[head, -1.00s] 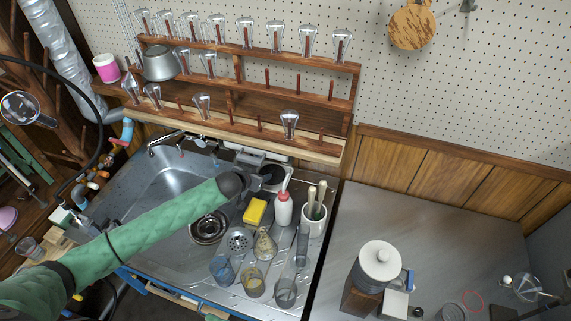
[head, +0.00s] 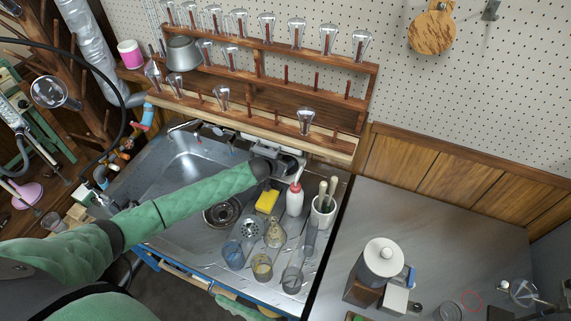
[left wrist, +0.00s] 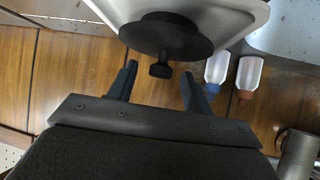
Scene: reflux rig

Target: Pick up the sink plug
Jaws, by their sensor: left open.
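The sink plug (left wrist: 163,36) is a black disc with a small black knob, seen in the left wrist view against a pale, white-rimmed surface. My left gripper (left wrist: 158,76) is open, and the plug's knob shows between its two dark fingertips. I cannot tell whether the fingers touch it. In the head view my left gripper (head: 268,151) is at the back right of the sink, partly hidden by its own green-sleeved arm. A dark round shape beside it there is probably the plug. My right gripper is not in view.
A yellow sponge (head: 267,201), a white bottle with a red band (head: 295,199) and a white pot of tools (head: 323,210) stand close to the gripper. Several glass vessels are in front. A wooden rack (head: 250,115) of glassware rises behind the sink (head: 170,185).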

